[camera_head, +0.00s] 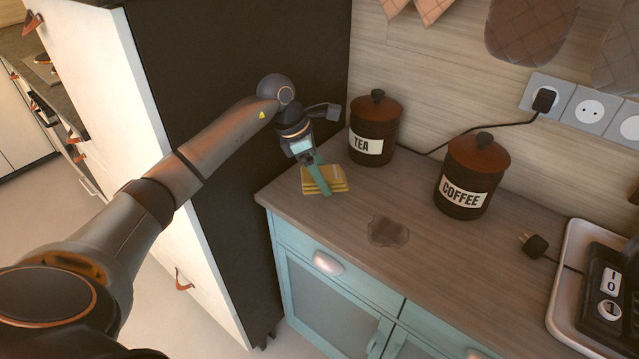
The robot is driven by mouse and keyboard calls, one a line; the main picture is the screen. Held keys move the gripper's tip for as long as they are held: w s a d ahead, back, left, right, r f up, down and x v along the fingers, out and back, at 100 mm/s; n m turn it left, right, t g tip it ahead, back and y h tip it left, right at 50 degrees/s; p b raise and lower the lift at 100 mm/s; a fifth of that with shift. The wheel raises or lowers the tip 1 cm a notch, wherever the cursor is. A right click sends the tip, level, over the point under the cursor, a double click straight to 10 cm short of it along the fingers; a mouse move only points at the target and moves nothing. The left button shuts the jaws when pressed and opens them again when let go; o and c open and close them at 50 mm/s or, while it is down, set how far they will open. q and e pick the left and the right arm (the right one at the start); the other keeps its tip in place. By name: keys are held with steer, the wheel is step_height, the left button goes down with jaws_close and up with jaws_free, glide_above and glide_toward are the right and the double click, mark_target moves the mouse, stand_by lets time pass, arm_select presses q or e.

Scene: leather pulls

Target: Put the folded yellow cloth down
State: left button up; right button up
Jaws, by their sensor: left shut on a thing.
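The folded yellow cloth (338,184) is a small stack of layers at the left end of the wooden counter (440,262), near its corner. My left gripper (322,183) reaches down onto it from above, with its green fingers over the cloth. The gripper is shut on the cloth. The cloth looks flat and very close to the counter top. I cannot tell whether it touches. My right gripper is not in view.
A tea canister (376,128) stands just behind the cloth, and a coffee canister (472,176) stands to the right. A dark wet stain (388,232) lies in front. A loose plug (534,245) and a white tray (566,290) are at the right. A tall dark cabinet side (225,70) borders the left.

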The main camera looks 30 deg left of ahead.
mark_target(319, 196)
arm_select(q)
steer(key=shift+w+a+f, duration=0.3)
steer(key=shift+w+f, duration=0.05)
steer(key=shift+f, duration=0.2)
steer(key=shift+w+a+f, duration=0.3)
steer(key=shift+f, duration=0.25)
step_height(319, 196, down, 3)
steer(key=shift+f+p, duration=0.1)
steer(key=shift+p, duration=0.25)
